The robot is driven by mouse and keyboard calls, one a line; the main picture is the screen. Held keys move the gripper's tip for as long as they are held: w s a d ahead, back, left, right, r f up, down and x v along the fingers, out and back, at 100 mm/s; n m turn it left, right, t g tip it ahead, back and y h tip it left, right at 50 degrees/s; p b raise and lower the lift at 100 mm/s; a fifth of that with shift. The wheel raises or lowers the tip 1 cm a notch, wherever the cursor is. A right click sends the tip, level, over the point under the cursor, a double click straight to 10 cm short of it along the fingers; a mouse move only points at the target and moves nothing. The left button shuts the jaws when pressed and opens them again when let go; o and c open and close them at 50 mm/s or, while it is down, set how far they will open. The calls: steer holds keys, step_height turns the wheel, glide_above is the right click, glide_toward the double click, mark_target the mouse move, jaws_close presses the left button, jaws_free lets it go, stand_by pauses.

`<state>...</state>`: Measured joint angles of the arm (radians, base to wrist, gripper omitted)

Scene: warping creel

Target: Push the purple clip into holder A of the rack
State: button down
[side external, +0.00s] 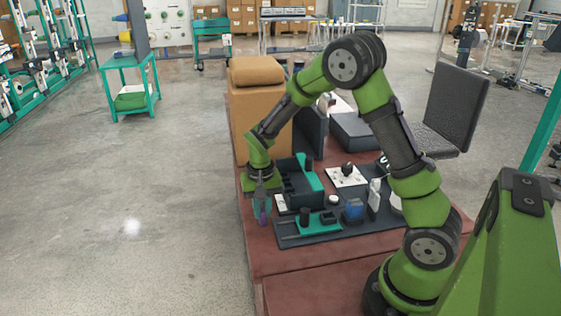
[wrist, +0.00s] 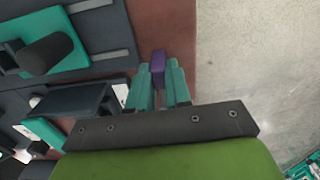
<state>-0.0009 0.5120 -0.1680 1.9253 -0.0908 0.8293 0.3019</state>
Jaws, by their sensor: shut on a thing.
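My gripper (side external: 262,208) points down at the left edge of the red-brown table in the side view, beside the dark rack. In the wrist view its two teal fingers (wrist: 160,85) are shut on the purple clip (wrist: 158,62), which sticks out past the fingertips. The clip (side external: 263,217) shows only as a small purple patch in the side view. The black and teal rack (side external: 300,187) stands just right of the gripper. No holder letter can be read, so I cannot tell which one is holder A.
A dark tray (side external: 290,240) with a teal fixture (side external: 318,222) lies in front of the rack. A blue block (side external: 354,210) and a white plate with a black knob (side external: 347,174) are to the right. A tan box (side external: 257,110) stands behind. The table's left edge is close to the gripper.

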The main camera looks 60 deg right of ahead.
steer(key=shift+r, duration=2.2)
step_height(320, 180, up, 3)
steer(key=shift+r, duration=0.2)
steer(key=shift+d+r, duration=0.1)
steer(key=shift+r, duration=0.2)
steer(key=w+d, duration=0.3)
steer(key=d, duration=0.7)
steer(key=w+d, duration=0.3)
steer(key=d, duration=0.7)
steer(key=shift+s+a+f, duration=0.1)
steer(key=shift+a+f, duration=0.05)
steer(key=shift+f, duration=0.85)
steer(key=shift+s+a+f, duration=0.1)
steer(key=shift+f, duration=0.85)
steer(key=shift+f, duration=0.1)
steer(key=shift+f, duration=0.2)
